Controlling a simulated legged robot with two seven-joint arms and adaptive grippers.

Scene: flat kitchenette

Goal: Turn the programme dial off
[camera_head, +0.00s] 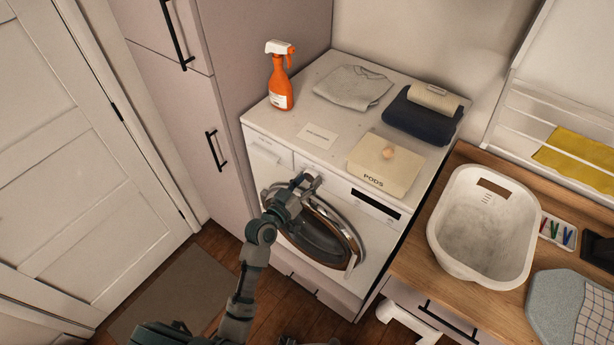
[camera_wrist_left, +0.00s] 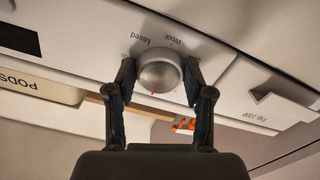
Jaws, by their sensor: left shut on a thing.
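The programme dial (camera_wrist_left: 160,76) is a round silver knob with a red mark on the washing machine's front panel (camera_wrist_left: 75,25). Printed words such as "Mixed" and "Wool" stand around it. In the left wrist view my left gripper (camera_wrist_left: 160,80) has one finger on each side of the dial and is shut on it. In the head view my left gripper (camera_head: 306,181) is at the panel of the washing machine (camera_head: 358,222), above the round door (camera_head: 322,238), and hides the dial. My right gripper is not in view.
On the machine top stand an orange spray bottle (camera_head: 280,85), a folded grey shirt (camera_head: 353,87), dark folded cloth (camera_head: 420,115) and a PODS box (camera_head: 383,168). A white basket (camera_head: 484,225) stands on the wooden counter at right. Tall cabinets stand at left.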

